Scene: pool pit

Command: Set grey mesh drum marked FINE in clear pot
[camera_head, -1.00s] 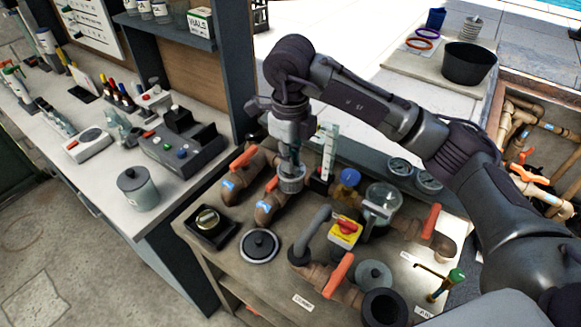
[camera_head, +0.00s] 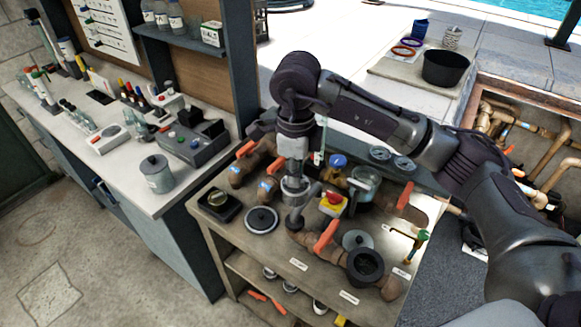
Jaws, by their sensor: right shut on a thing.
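My right gripper (camera_head: 294,178) points down over the pipework bench and is shut on a grey mesh drum (camera_head: 294,188). The arm comes in from the right. The drum hangs upright above the bench, just left of the yellow box with a red knob. Its FINE marking cannot be read here. The clear pot (camera_head: 366,182) is a see-through vessel set among the pipes, right of the drum and apart from it. My left gripper is not in view.
A yellow box with a red knob (camera_head: 332,203) stands between drum and pot. Orange-handled valves (camera_head: 326,236), a blue cap (camera_head: 338,160) and a round grey lid (camera_head: 356,240) are near. A black round lid (camera_head: 261,219) lies at the left. A black tub (camera_head: 445,68) stands behind.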

